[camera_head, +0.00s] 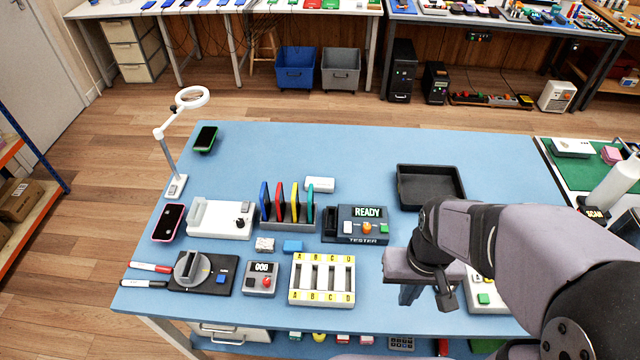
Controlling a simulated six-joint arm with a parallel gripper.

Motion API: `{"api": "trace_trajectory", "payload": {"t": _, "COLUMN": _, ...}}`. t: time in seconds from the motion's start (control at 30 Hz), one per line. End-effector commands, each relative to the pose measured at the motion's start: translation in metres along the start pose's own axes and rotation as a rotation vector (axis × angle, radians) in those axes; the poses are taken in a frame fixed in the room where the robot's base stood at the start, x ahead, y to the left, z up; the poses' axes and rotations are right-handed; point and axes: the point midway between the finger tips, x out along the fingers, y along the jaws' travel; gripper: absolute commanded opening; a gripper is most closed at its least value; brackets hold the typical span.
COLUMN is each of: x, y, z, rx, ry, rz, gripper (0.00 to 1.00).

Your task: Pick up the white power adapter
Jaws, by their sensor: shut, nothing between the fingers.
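A white rounded block (320,184), which looks like the white power adapter, lies flat on the blue table behind the tester (357,226). A smaller whitish block (265,244) lies in front of the coloured upright slabs; its kind is too small to tell. My gripper (408,296) is at the lower right, above the table's front part, fingers pointing down. It is shut and empty, well apart from both white blocks. My arm hides part of the table's right side and a device with a green button (484,298).
A rack of coloured slabs (288,212) stands just left of the white block. A black tray (430,186) sits to its right. A lettered slotted holder (322,280), a counter box (261,279) and a rotary-knob device (203,272) line the front.

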Motion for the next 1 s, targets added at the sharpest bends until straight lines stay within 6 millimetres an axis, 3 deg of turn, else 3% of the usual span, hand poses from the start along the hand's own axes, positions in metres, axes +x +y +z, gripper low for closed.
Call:
{"api": "trace_trajectory", "payload": {"t": 0.37, "x": 0.0, "y": 0.0, "z": 0.0001, "rx": 0.0, "ry": 0.0, "rz": 0.0, "gripper": 0.0}}
{"api": "trace_trajectory", "payload": {"t": 0.8, "x": 0.0, "y": 0.0, "z": 0.0, "rx": 0.0, "ry": 0.0, "rz": 0.0, "gripper": 1.0}}
{"api": "trace_trajectory", "payload": {"t": 1.0, "x": -0.0001, "y": 0.0, "z": 0.0001, "rx": 0.0, "ry": 0.0, "rz": 0.0, "gripper": 1.0}}
